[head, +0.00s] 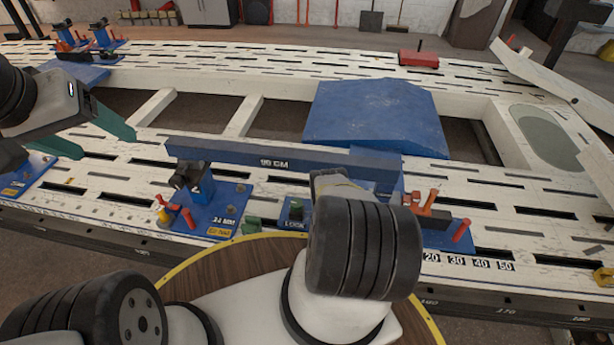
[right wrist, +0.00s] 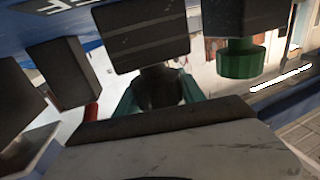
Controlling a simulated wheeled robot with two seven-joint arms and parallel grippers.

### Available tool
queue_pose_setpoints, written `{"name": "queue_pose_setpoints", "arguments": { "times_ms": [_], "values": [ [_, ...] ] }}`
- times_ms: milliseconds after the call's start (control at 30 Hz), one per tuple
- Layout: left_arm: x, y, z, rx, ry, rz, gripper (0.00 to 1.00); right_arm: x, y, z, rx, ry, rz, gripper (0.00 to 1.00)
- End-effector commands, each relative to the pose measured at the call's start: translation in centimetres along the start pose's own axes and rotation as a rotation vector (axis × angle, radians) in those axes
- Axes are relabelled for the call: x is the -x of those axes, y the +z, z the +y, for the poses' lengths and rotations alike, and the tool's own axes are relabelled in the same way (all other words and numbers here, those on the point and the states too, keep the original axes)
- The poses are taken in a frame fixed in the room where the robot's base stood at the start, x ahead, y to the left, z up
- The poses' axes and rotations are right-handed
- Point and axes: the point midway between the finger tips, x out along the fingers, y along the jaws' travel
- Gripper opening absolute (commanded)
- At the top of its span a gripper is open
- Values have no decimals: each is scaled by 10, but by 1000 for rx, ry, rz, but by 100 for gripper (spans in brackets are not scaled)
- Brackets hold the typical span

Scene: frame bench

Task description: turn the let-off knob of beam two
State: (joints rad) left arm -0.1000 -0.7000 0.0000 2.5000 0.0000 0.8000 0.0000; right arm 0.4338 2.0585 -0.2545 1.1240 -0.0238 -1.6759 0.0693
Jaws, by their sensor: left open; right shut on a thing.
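A blue stand marked 2 (head: 196,190) with a black knob-like part stands on a blue plate at centre left of the head view. A long blue bar marked 90 CM (head: 275,163) runs behind it. My left gripper (head: 98,136) is open and empty, in the air left of the stand. My right gripper is hidden behind my right arm in the head view. In the right wrist view my right gripper (right wrist: 158,98) has its teal fingers on both sides of a dark knob-like piece (right wrist: 158,88), shut on it. Partly cut-off white lettering shows nearby.
A green knob (right wrist: 240,62) is close beside the right gripper. Small red and orange pegs (head: 428,205) stand on the right blue plate. A blue peaked block (head: 375,112) lies behind the bar. The white slotted bench (head: 540,205) is mostly clear at right.

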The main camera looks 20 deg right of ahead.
Motion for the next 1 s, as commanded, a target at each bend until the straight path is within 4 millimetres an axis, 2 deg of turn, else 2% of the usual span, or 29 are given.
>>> {"name": "queue_pose_setpoints", "arguments": {
  "times_ms": [500,1000],
  "values": [
    [0,0,0,0,0,0,69,2,0,-9,2,-419,2,6],
    [0,0,0,0,0,0,69,5,0,-15,1,-602,1,6]
  ]
}}
